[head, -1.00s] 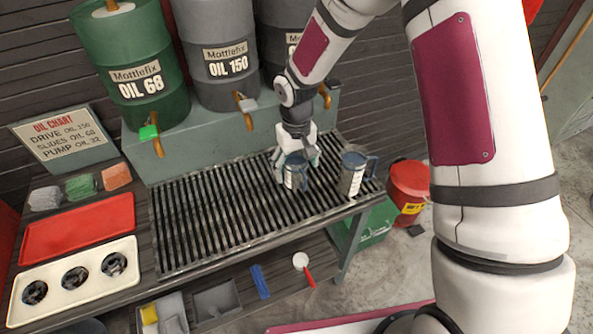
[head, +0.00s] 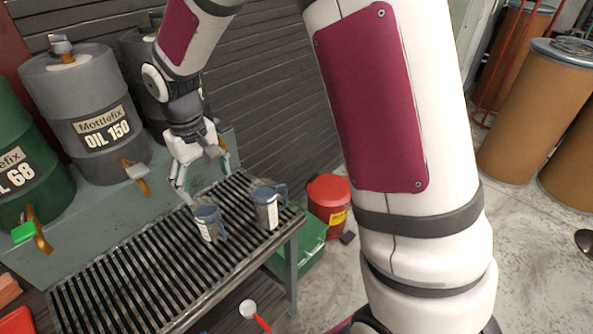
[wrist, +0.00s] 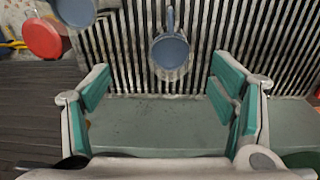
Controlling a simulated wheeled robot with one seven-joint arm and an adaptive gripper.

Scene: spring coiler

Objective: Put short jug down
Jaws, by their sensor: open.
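The short jug (head: 207,224), grey with a blue inside and a handle, stands upright on the slatted grate (head: 130,285). My gripper (head: 203,182) is open and empty, raised behind the jug and apart from it. In the wrist view, the short jug (wrist: 170,52) shows from above, beyond the spread teal fingers (wrist: 160,85), with nothing between them. A taller jug (head: 266,208) with a pale label stands to its right on the grate, near the bench's right end. It is partly cut off in the wrist view (wrist: 75,10).
Oil drums (head: 90,115) stand on a raised green ledge (head: 100,222) behind the grate. A red bin (head: 328,198) and a green crate (head: 302,245) are beyond the bench's right end. The grate left of the short jug is clear.

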